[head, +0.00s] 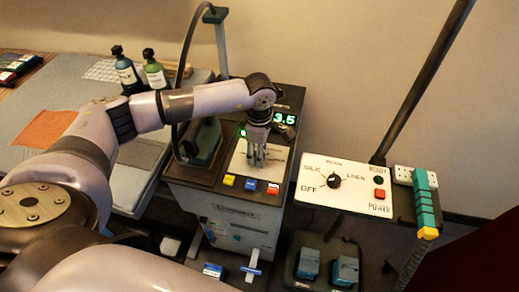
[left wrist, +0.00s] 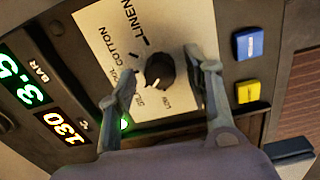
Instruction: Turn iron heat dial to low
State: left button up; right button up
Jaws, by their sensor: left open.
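The iron heat dial (left wrist: 160,72) is a black round knob on a white plate (left wrist: 100,30) printed with LINEN, COTTON and smaller words, one of which reads as LOW. A white mark on the knob points toward the small lettering at the lower edge; the exact setting is hard to tell. My left gripper (left wrist: 161,64) is open, with one finger on each side of the knob. Whether the fingers touch it is unclear. In the head view my left gripper (head: 257,158) points down at the white plate and hides the knob. My right gripper is out of view.
Two bottles (head: 153,73) stand at the back left.

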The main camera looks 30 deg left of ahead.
pick_arm(q)
jog(key=shift+f, duration=0.25)
grip_shut()
dwell(0.5)
